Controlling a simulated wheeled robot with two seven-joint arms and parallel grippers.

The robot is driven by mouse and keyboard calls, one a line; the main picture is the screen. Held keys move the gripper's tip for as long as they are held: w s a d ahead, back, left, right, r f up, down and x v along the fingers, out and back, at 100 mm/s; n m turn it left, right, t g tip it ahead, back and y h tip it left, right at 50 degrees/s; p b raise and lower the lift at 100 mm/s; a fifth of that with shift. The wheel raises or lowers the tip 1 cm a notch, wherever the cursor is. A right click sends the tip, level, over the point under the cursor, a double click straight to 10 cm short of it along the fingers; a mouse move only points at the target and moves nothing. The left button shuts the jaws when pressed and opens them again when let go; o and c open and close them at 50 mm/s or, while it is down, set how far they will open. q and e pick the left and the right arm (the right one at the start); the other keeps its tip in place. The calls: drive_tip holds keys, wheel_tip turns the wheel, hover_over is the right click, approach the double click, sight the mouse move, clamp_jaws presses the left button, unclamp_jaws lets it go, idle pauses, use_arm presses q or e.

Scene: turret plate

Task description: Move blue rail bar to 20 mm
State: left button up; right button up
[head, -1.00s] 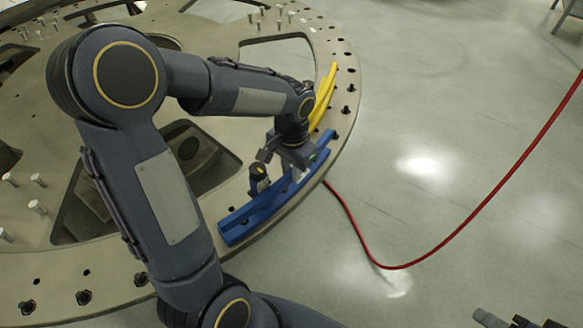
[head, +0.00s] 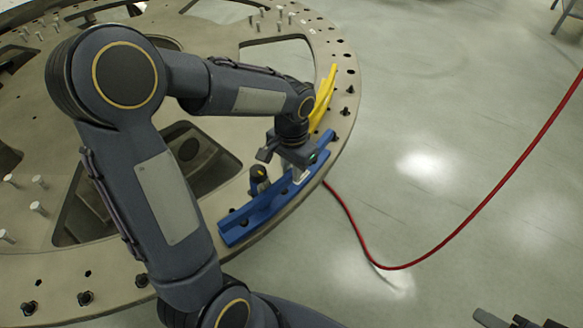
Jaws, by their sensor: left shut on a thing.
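The blue rail bar (head: 258,212) lies along the rim of the large round turret plate (head: 115,262), at its right front edge. My left gripper (head: 293,175) is over the middle of the bar, pointing down, and is shut on it. The fingertips are partly hidden by the gripper body. The gap between bar and rim is too small to read. My right gripper is not clearly seen; only dark tips show at the bottom right corner.
A yellow rail bar (head: 325,97) lies on the rim just beyond the blue one. Bolts stand along the rim, and the plate has large cutouts. A red cable (head: 440,245) runs over the floor at the right.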

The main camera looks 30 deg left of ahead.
use_arm(q)
drive_tip(key=shift+r, duration=0.4)
drive_tip(key=o, duration=0.7)
wheel_tip(320, 180, up, 7)
drive_tip(key=p, duration=0.6)
idle(0.4)
